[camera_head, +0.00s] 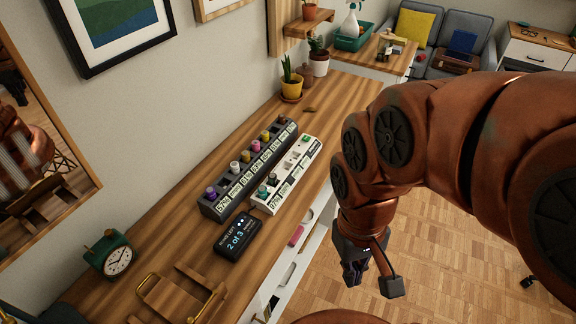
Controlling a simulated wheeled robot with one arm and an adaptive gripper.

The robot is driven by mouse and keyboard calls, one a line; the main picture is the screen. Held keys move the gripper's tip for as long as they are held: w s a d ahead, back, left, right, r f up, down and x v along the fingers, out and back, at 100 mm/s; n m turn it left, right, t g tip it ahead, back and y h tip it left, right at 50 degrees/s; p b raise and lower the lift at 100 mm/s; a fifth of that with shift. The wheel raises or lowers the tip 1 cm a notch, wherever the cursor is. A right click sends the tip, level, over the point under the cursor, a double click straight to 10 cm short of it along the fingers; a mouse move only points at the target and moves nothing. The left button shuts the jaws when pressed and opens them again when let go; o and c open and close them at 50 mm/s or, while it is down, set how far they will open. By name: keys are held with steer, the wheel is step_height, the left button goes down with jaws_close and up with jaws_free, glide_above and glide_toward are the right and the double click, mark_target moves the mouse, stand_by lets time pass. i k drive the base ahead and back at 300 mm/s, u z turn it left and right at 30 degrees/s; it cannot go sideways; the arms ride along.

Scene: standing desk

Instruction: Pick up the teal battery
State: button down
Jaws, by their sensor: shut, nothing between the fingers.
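The teal battery (263,190) appears to stand in the near end of the white rack (262,207) on the desk; its teal top shows and its lower part is hidden in the rack. A darker, greyish battery (272,179) stands just behind it, and a green one (306,139) is at the rack's far end. My gripper (354,278) hangs low to the right of the desk edge, pointing down over the floor. It is shut and empty, well apart from the battery.
A black rack (206,210) with several coloured batteries stands directly left of the white one. A black display (238,235) reading "2 of 3", a green clock (111,256) and a wooden stand (172,297) are nearer. A potted cactus (292,84) stands farther back.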

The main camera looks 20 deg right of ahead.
mark_target(262, 190)
steer(key=u, duration=3.95)
steer(key=k, duration=1.8)
steer(key=z, duration=0.15)
